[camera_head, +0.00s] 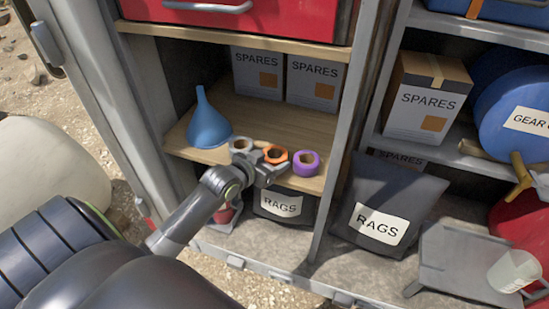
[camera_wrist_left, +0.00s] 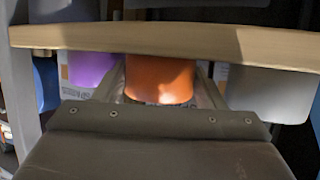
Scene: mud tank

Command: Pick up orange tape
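The orange tape (camera_head: 276,154) is a short ring on the wooden shelf (camera_head: 190,153), between a grey roll (camera_head: 240,145) and a purple roll (camera_head: 306,163). My left gripper (camera_head: 266,170) reaches in from the left, just in front of the orange tape. In the left wrist view the orange tape (camera_wrist_left: 160,78) lies between my two open fingers (camera_wrist_left: 163,92), with a gap on the right side. The picture there seems upside down, with the shelf edge (camera_wrist_left: 170,40) above and the purple roll (camera_wrist_left: 88,68) at left. My right gripper is not in view.
A blue funnel (camera_head: 207,122) stands left on the same shelf. Spares boxes (camera_head: 313,80) stand at the back. Below are rags bins (camera_head: 281,206). A grey cabinet post (camera_head: 340,130) is to the right, and a red drawer (camera_head: 290,18) hangs above.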

